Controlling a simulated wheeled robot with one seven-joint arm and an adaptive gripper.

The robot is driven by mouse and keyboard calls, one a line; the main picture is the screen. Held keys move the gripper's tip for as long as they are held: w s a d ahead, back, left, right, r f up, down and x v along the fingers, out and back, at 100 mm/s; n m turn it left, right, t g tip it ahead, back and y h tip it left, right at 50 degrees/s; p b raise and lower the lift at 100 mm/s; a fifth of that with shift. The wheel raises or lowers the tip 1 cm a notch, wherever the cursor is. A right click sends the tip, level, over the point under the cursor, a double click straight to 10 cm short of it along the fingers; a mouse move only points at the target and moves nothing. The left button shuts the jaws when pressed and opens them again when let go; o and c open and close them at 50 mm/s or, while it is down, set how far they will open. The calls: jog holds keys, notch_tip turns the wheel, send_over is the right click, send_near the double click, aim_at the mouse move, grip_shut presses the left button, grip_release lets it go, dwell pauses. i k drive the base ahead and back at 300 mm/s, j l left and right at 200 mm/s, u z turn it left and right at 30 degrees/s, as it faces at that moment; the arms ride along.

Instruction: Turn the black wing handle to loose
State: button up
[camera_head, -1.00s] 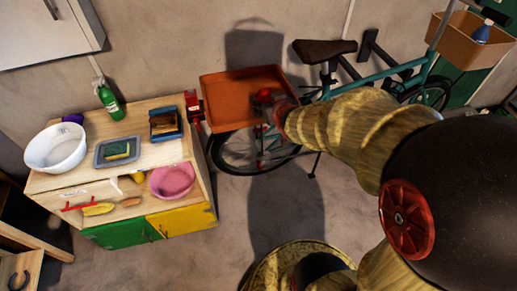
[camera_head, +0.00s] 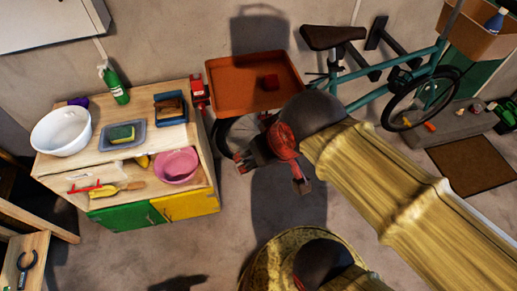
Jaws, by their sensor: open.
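My gripper (camera_head: 271,175) hangs in front of the orange tray, over the floor. Its two fingers are spread wide and nothing shows between them. I cannot make out a black wing handle for certain. A red fixture with dark parts (camera_head: 199,93) sits at the right rear side of the wooden cabinet, beside the tray's left edge; its details are too small to tell. My gripper is apart from it, lower and to the right.
A teal bicycle (camera_head: 400,85) stands behind my arm. The wooden cabinet (camera_head: 65,165) carries a white basin (camera_head: 61,130), a green bottle (camera_head: 114,85) and a pink bowl (camera_head: 176,166). Floor between cabinet and gripper is clear.

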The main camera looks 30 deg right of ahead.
aim_at(335, 68)
jog(key=z, duration=1.4)
jog(key=i+j+u, duration=0.15)
jog(key=j+u, duration=0.2)
jog(key=i+j+u, duration=0.15)
jog(key=u, duration=0.2)
jog(key=j, duration=0.05)
